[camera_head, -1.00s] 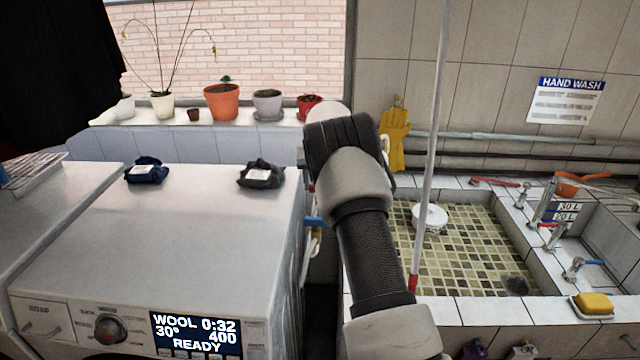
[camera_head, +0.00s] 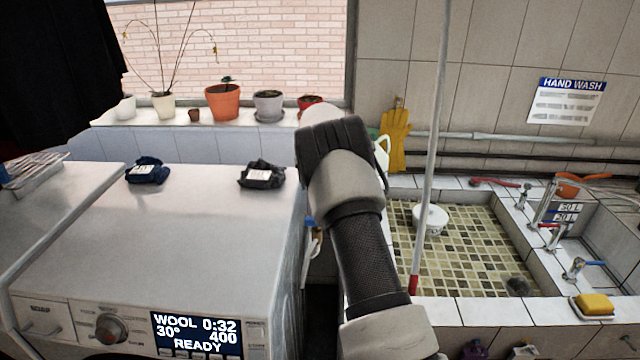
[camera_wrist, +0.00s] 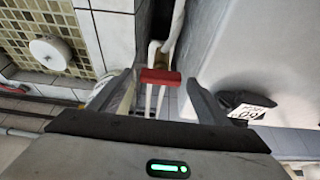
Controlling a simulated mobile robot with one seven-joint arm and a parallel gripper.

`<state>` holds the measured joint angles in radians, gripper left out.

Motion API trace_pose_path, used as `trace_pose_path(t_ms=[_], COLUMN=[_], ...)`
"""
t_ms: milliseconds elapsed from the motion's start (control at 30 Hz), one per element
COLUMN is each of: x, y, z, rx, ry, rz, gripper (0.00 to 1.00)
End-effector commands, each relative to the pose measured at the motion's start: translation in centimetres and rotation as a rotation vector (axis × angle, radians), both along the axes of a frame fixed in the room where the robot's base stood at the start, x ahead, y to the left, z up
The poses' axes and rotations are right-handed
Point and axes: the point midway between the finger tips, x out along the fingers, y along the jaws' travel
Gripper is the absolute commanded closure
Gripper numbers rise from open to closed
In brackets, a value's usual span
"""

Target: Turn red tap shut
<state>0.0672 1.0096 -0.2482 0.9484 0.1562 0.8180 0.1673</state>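The red tap (camera_wrist: 160,77) shows in the wrist view as a short red handle among white pipes, in the narrow gap between the washing machine and the sink. The handle lies crosswise in the picture, across the pipes. My gripper (camera_wrist: 160,82) is open, its two dark fingers standing apart to the left and right of the handle in the picture. I see no clear contact, and the depth between fingertips and handle is hard to judge. In the head view my arm hides the gripper and this red tap. A blue handle (camera_head: 310,222) shows beside the washing machine there.
The washing machine (camera_head: 190,230) stands left of the gap, with dark cloth bundles (camera_head: 262,174) on top. The tiled sink (camera_head: 480,311) is right, with a white round item (camera_head: 430,218) inside. A red-and-white pole (camera_head: 428,170) stands close right of my arm.

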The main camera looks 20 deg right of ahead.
Motion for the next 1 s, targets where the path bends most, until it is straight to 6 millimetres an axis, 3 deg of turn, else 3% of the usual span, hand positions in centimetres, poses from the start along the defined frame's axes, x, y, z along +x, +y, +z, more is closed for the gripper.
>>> trace_pose_path(t_ms=[233,367,800,1000], x=[0.0,-0.5,-4.1,-5.4], y=[0.1,0.3,1.9,2.4], z=[0.2,1.5,11.0,14.4], rx=[0.0,0.001,0.001,0.0], ry=[-0.001,-0.002,-0.005,-0.002], rz=[0.001,0.002,0.002,0.001], gripper=[0.3,0.3,0.3,0.3])
